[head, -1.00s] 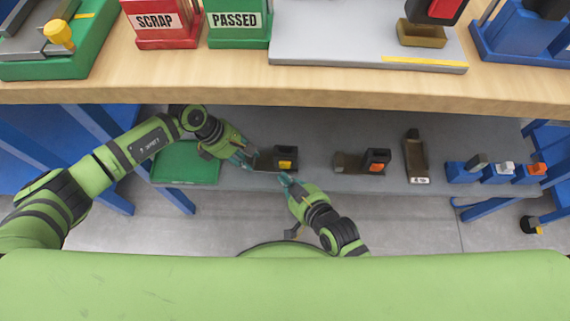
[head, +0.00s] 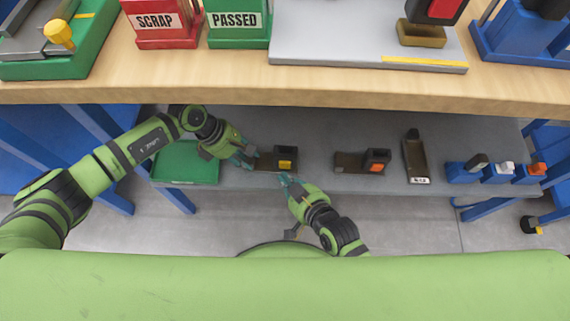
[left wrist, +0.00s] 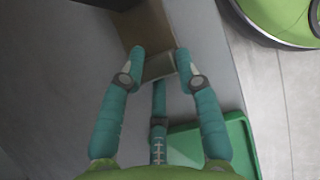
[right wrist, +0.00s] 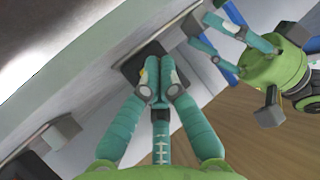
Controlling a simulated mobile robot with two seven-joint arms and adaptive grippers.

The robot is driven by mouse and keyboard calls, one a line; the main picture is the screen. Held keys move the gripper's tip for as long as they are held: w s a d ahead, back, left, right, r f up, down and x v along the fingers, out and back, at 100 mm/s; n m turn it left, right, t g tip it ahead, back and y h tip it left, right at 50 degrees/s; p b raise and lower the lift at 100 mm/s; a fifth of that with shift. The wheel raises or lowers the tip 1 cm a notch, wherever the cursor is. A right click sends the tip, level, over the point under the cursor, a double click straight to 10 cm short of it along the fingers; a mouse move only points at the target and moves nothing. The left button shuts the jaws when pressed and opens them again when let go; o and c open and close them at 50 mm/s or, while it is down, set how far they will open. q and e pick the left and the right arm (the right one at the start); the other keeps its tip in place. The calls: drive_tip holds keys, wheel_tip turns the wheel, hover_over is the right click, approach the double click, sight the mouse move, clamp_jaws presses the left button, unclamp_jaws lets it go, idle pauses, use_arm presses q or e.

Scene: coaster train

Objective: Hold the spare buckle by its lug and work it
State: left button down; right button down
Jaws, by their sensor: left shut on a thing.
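The buckle is a black block (head: 286,154) with a yellow button (head: 286,164) on its front and a flat brown lug (head: 265,164) reaching out to its left. It lies on the grey lower shelf. My left gripper (head: 247,158) is at the lug's left end. In the left wrist view its fingers are shut on the end of the lug (left wrist: 158,67). My right gripper (head: 283,180) is in front of the buckle, its fingertips together near the yellow button. In the right wrist view the fingertips (right wrist: 158,88) cover most of the block; I cannot tell whether they touch it.
A green tray (head: 187,163) is left, beneath my left arm. The bench edge (head: 330,92) overhangs the shelf.

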use_arm(q)
drive_tip(key=shift+s+a+f, duration=0.2)
drive_tip(key=shift+f, duration=0.1)
use_arm(e)
drive_tip(key=shift+w, duration=0.1)
drive_tip(key=shift+w, duration=0.35)
drive_tip(key=shift+w+d, duration=0.1)
drive_tip(key=shift+w, duration=0.4)
idle(0.7)
drive_tip(key=shift+s, duration=0.9)
drive_tip(key=shift+s, duration=0.15)
drive_tip(key=shift+s+a, duration=0.15)
drive_tip(key=shift+s, duration=1.05)
drive_tip(key=shift+s+a, duration=0.15)
drive_tip(key=shift+s, duration=1)
